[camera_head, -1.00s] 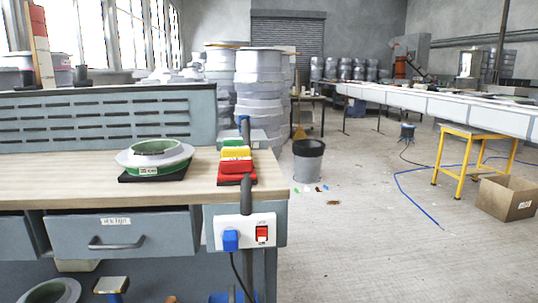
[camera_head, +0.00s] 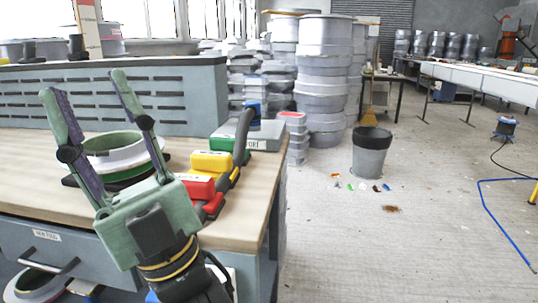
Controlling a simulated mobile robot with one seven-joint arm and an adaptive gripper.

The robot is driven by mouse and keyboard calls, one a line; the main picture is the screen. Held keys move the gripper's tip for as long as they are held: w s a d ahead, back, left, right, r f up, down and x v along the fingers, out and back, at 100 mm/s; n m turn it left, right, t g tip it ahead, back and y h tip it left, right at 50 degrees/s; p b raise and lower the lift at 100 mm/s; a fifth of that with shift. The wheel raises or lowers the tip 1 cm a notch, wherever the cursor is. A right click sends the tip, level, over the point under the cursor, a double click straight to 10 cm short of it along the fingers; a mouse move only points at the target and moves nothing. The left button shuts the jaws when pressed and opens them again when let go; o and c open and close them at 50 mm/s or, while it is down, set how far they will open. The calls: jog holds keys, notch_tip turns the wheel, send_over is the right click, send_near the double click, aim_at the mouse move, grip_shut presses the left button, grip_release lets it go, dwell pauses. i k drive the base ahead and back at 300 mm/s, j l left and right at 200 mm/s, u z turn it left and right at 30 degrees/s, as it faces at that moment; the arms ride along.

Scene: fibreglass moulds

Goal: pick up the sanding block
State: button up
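My gripper (camera_head: 83,86) is open and empty, in front of and above the workbench, with its fingers pointing up and away in the picture. A red block (camera_head: 196,186) and a yellow block (camera_head: 212,161) with dark parts lie in a row at the bench's right end, just right of my gripper. Part of the red block is hidden behind my gripper's body. I cannot tell for certain which of these is the sanding block. A green part (camera_head: 244,158) shows behind them, by a grey box.
The wooden workbench (camera_head: 262,188) carries a round white-and-green mould (camera_head: 122,150) partly hidden behind my fingers. The grey labelled box (camera_head: 262,135) stands at the bench's back right. A grey bin (camera_head: 371,155) stands on the floor. Floor right of the bench is mostly clear.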

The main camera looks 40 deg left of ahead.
aim_at(213, 164)
jog(key=i+l+u, duration=0.1)
jog(key=i, duration=0.35)
jog(key=i+l+u, duration=0.1)
jog(key=i, duration=0.35)
jog(key=i+l, duration=0.25)
jog(key=i, duration=0.2)
jog(key=i+l+u, duration=0.15)
jog(key=u, duration=0.25)
jog(key=i+l+u, duration=0.25)
jog(key=u, duration=0.2)
jog(key=i+l+u, duration=0.25)
jog(key=u, duration=0.15)
